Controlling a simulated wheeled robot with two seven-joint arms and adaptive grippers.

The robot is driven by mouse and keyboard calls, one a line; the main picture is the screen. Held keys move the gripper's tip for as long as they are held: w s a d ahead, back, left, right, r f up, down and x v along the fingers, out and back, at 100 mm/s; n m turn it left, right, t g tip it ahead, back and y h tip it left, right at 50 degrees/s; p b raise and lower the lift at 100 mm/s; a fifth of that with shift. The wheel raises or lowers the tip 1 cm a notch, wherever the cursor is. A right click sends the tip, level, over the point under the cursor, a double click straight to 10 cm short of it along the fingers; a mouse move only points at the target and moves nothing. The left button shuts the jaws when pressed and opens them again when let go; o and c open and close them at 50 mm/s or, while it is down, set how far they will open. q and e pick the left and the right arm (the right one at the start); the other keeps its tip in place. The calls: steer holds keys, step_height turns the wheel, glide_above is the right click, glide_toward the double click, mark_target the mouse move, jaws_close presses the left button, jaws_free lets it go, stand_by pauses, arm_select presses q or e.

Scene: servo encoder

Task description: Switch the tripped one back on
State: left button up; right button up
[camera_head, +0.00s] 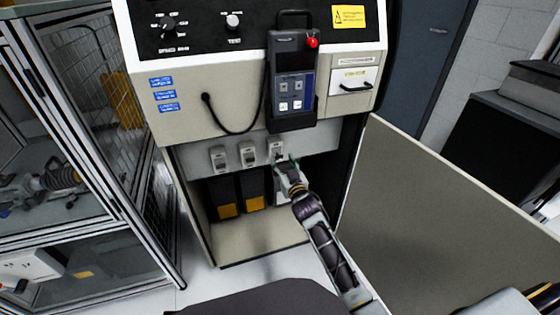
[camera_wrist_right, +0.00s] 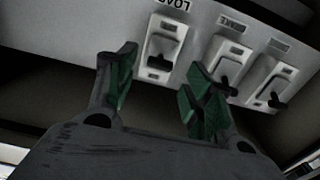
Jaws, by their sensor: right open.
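Three breaker switches sit in a row on the grey strip under the control console: left (camera_head: 218,158), middle (camera_head: 248,153) and right (camera_head: 275,147). My right gripper (camera_head: 287,165) is at the right one and partly covers it. In the right wrist view, the picture is turned over and this switch, labelled LOAD (camera_wrist_right: 163,43), is leftmost. Its dark lever sits differently from those of the BRAKE switch (camera_wrist_right: 226,65) and the third switch (camera_wrist_right: 272,85). My right gripper (camera_wrist_right: 160,78) is open and empty, its green fingertips spread either side of the LOAD switch's lower end in the picture. Contact cannot be told.
A teach pendant (camera_head: 292,85) hangs above the switches, with a looping cable beside it. Dark units with yellow labels (camera_head: 228,210) stand in the open bay below. An open cabinet door (camera_head: 440,200) stands at the right. A mesh cage (camera_head: 105,90) stands at the left.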

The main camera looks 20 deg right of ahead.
mark_target(279, 158)
steer(key=shift+w+b, duration=0.4)
steer(key=shift+w, duration=1.35)
steer(key=shift+c, duration=0.2)
steer(key=c, duration=1)
